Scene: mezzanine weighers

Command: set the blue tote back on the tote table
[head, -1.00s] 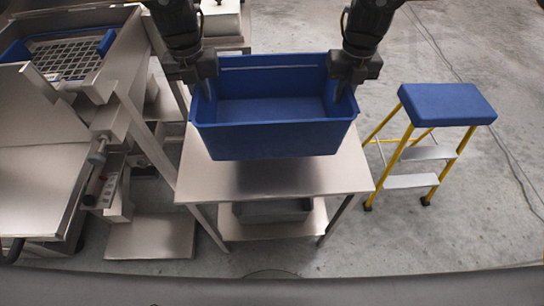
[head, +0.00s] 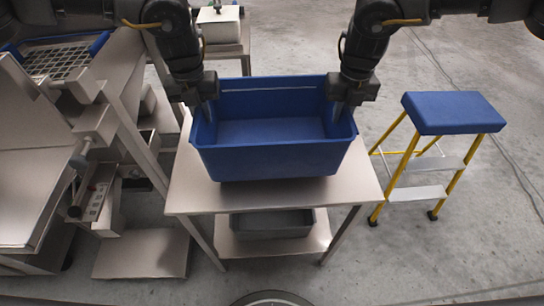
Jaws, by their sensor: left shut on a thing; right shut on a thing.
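The blue tote (head: 270,160) is empty and upright over the steel tote table (head: 350,192). Its base looks to be at or very near the table top; I cannot tell whether it touches. My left gripper (head: 207,112) is shut on the tote's left end wall. My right gripper (head: 340,108) is shut on its right end wall. The fingertips reach down inside the tote and partly hide the rims there.
A grey bin (head: 272,224) sits on the table's lower shelf. A yellow step stool with a blue top (head: 452,112) stands to the right. Steel weighing machinery (head: 60,130) stands close on the left. Open floor lies beyond the stool.

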